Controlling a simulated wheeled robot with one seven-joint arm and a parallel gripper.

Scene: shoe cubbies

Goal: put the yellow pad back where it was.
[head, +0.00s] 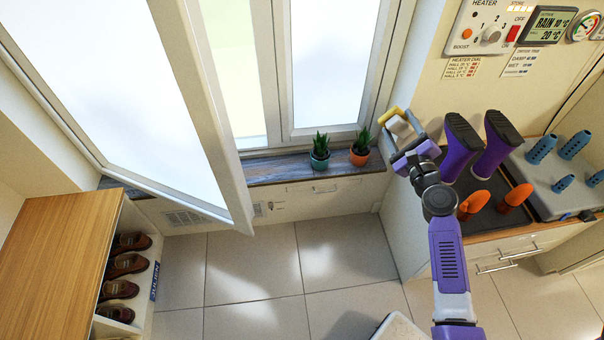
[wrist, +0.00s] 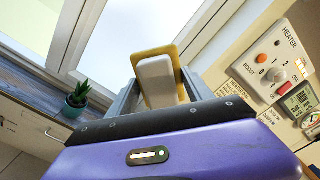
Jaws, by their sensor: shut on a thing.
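The yellow pad (head: 389,115) has a white block (wrist: 156,83) on its face and also shows in the wrist view (wrist: 181,62). My gripper (head: 403,126) is shut on it, with the white block between its two grey fingers; the gripper also shows in the wrist view (wrist: 163,92). In the head view, the pad is held in the air by the right side of the window, above and right of the sill (head: 270,167). Part of the pad is hidden behind the white block and the fingers.
An inward-swung window sash (head: 120,95) stands at the left. A green-potted plant (head: 320,158) and an orange-potted plant (head: 360,152) stand on the sill. Purple boots (head: 462,148) stand right of my arm, below the heater panel (head: 490,32). A shoe cubby (head: 60,250) stands at lower left.

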